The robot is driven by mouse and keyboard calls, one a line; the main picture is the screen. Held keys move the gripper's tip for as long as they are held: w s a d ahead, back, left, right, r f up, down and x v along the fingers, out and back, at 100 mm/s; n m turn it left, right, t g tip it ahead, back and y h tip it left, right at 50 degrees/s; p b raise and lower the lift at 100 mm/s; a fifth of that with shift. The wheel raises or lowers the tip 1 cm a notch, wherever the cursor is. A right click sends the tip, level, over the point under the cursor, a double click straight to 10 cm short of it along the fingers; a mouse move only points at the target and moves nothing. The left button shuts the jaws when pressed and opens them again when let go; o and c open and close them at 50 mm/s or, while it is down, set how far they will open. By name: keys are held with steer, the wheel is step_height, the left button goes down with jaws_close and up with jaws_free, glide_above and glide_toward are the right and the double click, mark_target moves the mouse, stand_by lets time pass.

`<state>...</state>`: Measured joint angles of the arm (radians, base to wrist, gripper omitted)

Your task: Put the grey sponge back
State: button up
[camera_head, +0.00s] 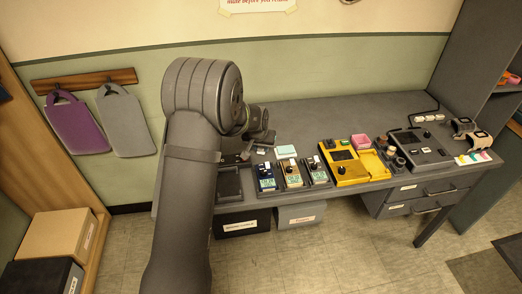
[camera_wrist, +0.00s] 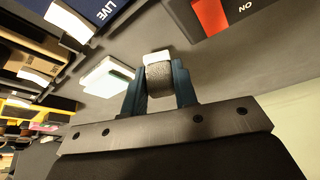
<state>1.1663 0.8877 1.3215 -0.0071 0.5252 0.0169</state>
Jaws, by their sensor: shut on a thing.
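In the wrist view, my gripper (camera_wrist: 160,70) has its two blue fingers closed on a small dark grey, rough-faced block, the grey sponge (camera_wrist: 160,82). A white part shows at the sponge's far end; I cannot tell whether it belongs to the sponge. In the head view my gripper (camera_head: 262,138) is over the left part of the grey desk (camera_head: 310,112), near the wall side. The sponge is too small and too covered there to make out clearly.
A pale pad (camera_head: 285,150) lies beside my gripper. Several small pedals, one of them blue (camera_head: 266,178), line the front edge. The back of the desk is mostly clear.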

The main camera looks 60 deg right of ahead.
steer(key=shift+f, duration=0.9)
steer(key=o, duration=0.9)
steer(key=shift+f, duration=0.15)
steer(key=shift+o, duration=0.2)
steer(key=v, duration=1.2)
